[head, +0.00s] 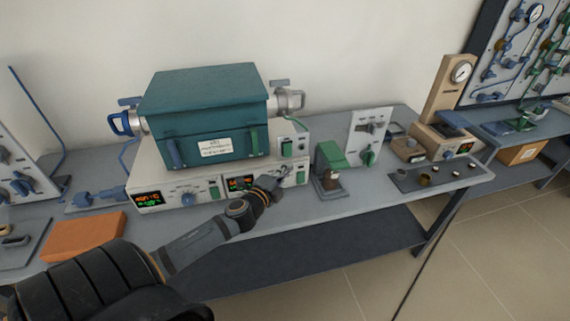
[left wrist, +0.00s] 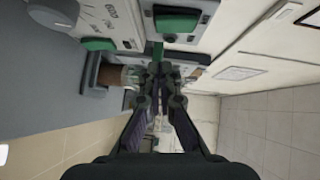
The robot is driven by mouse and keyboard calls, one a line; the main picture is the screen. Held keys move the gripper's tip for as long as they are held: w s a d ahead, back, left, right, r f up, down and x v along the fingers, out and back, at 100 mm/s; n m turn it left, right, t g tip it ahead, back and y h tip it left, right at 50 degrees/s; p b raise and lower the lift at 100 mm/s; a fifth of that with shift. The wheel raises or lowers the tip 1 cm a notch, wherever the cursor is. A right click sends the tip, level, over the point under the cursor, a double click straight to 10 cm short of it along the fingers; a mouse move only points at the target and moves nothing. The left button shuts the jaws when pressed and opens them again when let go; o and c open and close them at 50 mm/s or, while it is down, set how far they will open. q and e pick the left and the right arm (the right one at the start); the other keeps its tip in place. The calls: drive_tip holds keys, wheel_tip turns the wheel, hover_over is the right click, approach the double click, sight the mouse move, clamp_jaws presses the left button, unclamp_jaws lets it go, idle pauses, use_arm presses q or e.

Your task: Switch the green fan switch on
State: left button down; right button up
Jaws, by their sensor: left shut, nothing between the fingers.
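The furnace (head: 205,110) is a teal box on a light control base (head: 150,203) with two lit displays. Green rocker switches show on the base: one (head: 214,192) between the displays, one (head: 300,177) at the right end, and one (head: 287,149) higher up. I cannot read which is the fan switch. My left gripper (head: 278,184) is shut and empty, in front of the right part of the base. In the left wrist view its fingertips (left wrist: 160,70) are together, near a small green piece (left wrist: 158,50), with a green switch (left wrist: 176,20) beyond. Contact cannot be told. My right gripper is not in view.
A green-topped device (head: 330,158) and an upright panel with a green knob (head: 368,157) stand right of the base. A dark tray (head: 405,182) with small cups lies further right. An orange block (head: 85,237) lies at left.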

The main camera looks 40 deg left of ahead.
sight(290, 156)
use_arm(q)
drive_tip(key=w+a, duration=0.3)
drive_tip(key=shift+w+f, duration=0.25)
drive_tip(key=shift+w, duration=0.1)
drive_tip(key=shift+w+a+f, duration=0.15)
drive_tip(key=shift+w+a, duration=0.05)
drive_tip(key=shift+a, duration=0.05)
drive_tip(key=shift+f, duration=0.1)
